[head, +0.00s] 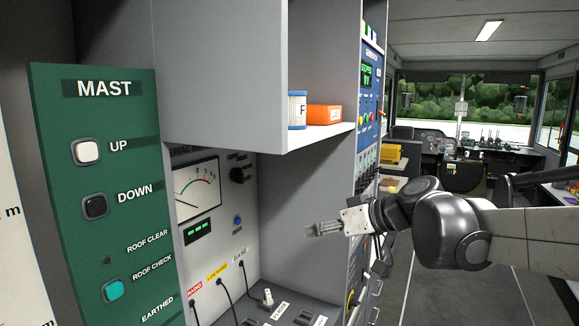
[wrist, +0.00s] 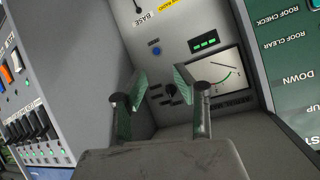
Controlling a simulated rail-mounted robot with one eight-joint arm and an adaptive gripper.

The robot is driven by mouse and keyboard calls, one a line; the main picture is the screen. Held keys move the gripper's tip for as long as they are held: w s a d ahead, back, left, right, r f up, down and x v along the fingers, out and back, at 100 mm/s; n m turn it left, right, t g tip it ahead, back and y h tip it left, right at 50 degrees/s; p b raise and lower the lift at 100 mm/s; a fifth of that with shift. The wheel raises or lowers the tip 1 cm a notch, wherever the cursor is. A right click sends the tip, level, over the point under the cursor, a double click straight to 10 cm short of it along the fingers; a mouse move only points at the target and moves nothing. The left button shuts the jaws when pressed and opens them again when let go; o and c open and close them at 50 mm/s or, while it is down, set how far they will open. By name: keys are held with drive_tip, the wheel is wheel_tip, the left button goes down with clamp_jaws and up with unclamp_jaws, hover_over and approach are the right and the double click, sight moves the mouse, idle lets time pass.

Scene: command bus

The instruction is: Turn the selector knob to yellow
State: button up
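A black knob (head: 240,174) sits on the grey panel right of the needle meter in the head view. In the wrist view, dark knob-like parts (wrist: 172,93) show between my fingers, farther back; I cannot tell where the pointer stands or see a yellow mark at it. My gripper (head: 322,229) is in front of the recessed bay, to the right of and apart from that panel. In the wrist view my gripper (wrist: 160,83) has its two fingers spread, with nothing between the pads.
The needle meter (head: 197,189) and a blue button (head: 238,220) are on the same panel. Below are plugged cables, and a sloped ledge (head: 285,308) with switches. A shelf (head: 318,138) with an orange box (head: 324,114) overhangs the bay. The green MAST panel (head: 95,200) stands left.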

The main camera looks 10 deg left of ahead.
sight(243, 172)
drive_tip(key=w+a+r+n+y+p, duration=0.2)
drive_tip(key=w+a+r+y, duration=0.1)
drive_tip(key=w+a, duration=0.3)
drive_tip(key=w+a+r+n+y+p, duration=0.2)
drive_tip(key=w+a+r+n+y, duration=0.15)
drive_tip(key=w, duration=0.45)
drive_tip(key=shift+m, duration=0.35)
drive_tip(key=p+x, duration=0.2)
drive_tip(key=x, duration=1.2)
drive_tip(key=shift+a, duration=0.2)
drive_tip(key=shift+c, duration=0.3)
clamp_jaws()
